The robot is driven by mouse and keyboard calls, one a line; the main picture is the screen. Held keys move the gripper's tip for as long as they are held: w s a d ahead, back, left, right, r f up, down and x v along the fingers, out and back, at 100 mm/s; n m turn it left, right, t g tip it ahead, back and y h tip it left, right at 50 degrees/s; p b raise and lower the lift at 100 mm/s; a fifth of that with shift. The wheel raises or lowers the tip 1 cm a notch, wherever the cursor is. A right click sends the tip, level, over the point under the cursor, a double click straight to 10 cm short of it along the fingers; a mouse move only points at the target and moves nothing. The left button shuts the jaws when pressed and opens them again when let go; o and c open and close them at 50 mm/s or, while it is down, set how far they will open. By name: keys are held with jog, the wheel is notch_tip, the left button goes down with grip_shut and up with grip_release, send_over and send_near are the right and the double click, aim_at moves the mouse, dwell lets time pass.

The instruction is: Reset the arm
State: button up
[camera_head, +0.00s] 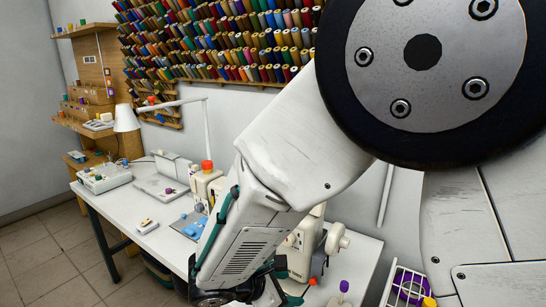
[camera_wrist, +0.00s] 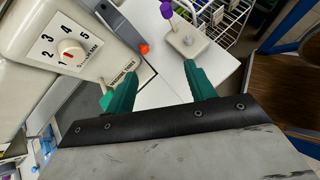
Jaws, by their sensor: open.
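My arm fills the right and middle of the head view, folded above the white table (camera_head: 125,205). My gripper is at the lower end of the arm, cut off by the bottom edge of the head view. In the wrist view my gripper (camera_wrist: 160,88) shows two green fingers spread well apart. Nothing is between them. No held object shows.
Sewing machines stand along the table, one (camera_head: 305,240) right behind my arm. A white lamp (camera_head: 127,118) stands at the back left. A thread-spool rack (camera_head: 225,40) covers the wall. A white wire basket (camera_head: 405,288) is at the lower right. Tiled floor (camera_head: 50,255) is clear at left.

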jog(key=s+d+r+m+g+y, duration=0.2)
jog(key=s+d+r+m+y, duration=0.2)
jog(key=s+d+r+m, duration=0.5)
jog(key=s+d+r+m+g+y, duration=0.2)
jog(key=s+d+r+m+y, duration=0.2)
jog(key=s+d+r+m, duration=0.5)
jog(key=s+d+m, duration=0.1)
jog(key=d+m, duration=0.3)
jog(key=d, duration=0.2)
jog(key=shift+s+r, duration=0.2)
jog(key=shift+r, duration=0.05)
